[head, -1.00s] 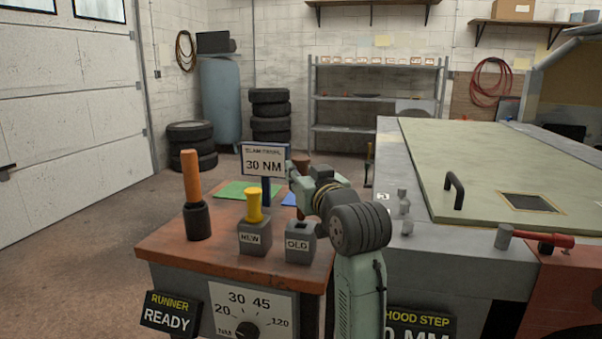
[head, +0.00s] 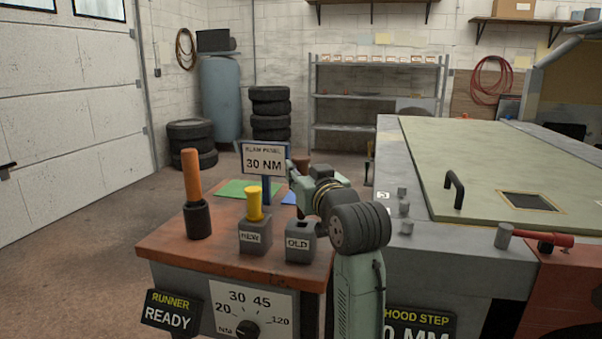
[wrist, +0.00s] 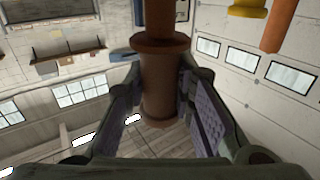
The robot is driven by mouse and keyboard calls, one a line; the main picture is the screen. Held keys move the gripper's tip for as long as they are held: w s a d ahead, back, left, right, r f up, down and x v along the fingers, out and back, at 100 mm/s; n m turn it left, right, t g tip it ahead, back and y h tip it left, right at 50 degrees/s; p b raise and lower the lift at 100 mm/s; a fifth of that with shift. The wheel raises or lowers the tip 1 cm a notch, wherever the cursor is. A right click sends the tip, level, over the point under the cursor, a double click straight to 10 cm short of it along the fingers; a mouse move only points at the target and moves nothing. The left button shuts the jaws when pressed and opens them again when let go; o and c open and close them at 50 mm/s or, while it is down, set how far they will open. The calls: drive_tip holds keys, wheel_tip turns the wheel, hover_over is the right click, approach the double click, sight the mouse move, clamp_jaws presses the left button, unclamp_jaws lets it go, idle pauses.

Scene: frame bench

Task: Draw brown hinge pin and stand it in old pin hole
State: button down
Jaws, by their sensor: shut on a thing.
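The brown hinge pin (wrist: 158,90) stands between the finger pads of my gripper (wrist: 160,68) in the wrist view, with a wide collar near its top. My gripper is shut on it. In the head view a bit of the brown pin (head: 303,166) shows behind my wrist, at the back right of the bench; my arm hides the fingers and the pin's lower end. The grey OLD block (head: 300,245) stands at the bench's front right, its dark square hole (head: 304,223) empty. The pin is apart from it, behind it.
The grey NEW block (head: 255,238) holds a yellow pin (head: 254,205) left of the OLD block. An orange-handled tool (head: 192,180) stands farther left. A 30 NM sign (head: 263,162) rises behind the blocks, near a green mat (head: 233,188). The grey-green hood (head: 500,160) lies right.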

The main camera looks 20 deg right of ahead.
sight(302, 220)
drive_tip(key=shift+f+b, duration=2.55)
drive_tip(key=shift+f, duration=1.4)
drive_tip(key=c, duration=1.3)
unclamp_jaws()
drive_tip(key=shift+s, duration=0.1)
drive_tip(key=s, duration=1.2)
drive_tip(key=shift+w, duration=0.1)
